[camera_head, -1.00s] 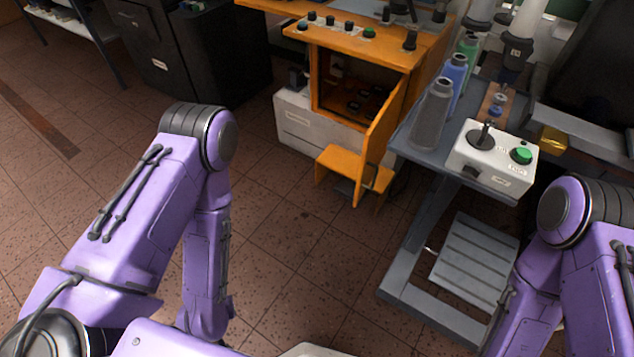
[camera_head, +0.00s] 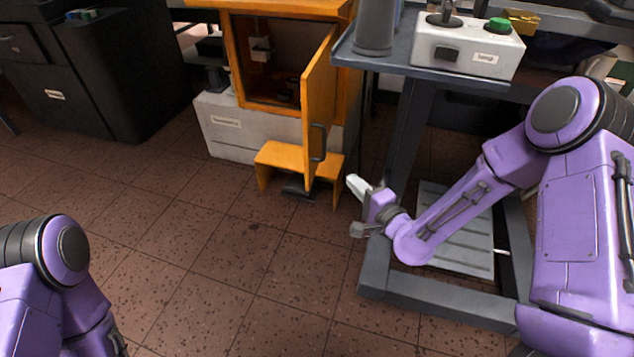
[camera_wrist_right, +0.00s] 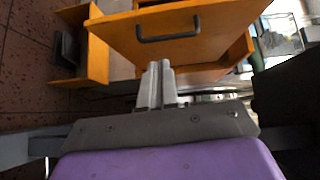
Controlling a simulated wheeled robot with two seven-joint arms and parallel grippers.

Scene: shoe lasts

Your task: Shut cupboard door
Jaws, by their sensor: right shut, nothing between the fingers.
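The orange cupboard door (camera_head: 318,90) stands open, swung out toward me on the right side of the orange cupboard (camera_head: 240,55). A dark handle (camera_head: 317,142) is on its outer face. The door fills the upper wrist view (camera_wrist_right: 215,25), with its handle (camera_wrist_right: 168,38) beyond the fingertips. My right gripper (camera_head: 354,183) is shut and empty, to the right of and below the door handle. Its fingertips in the wrist view (camera_wrist_right: 158,68) point at the door's outer face; I cannot tell whether they touch it. My left gripper is out of view.
An orange step stool (camera_head: 298,160) stands below the door. A grey workbench (camera_head: 400,55) bearing a white control box (camera_head: 465,50) is on the right, its frame close to my right arm. A black cabinet (camera_head: 90,80) is at left. The floor in front is clear.

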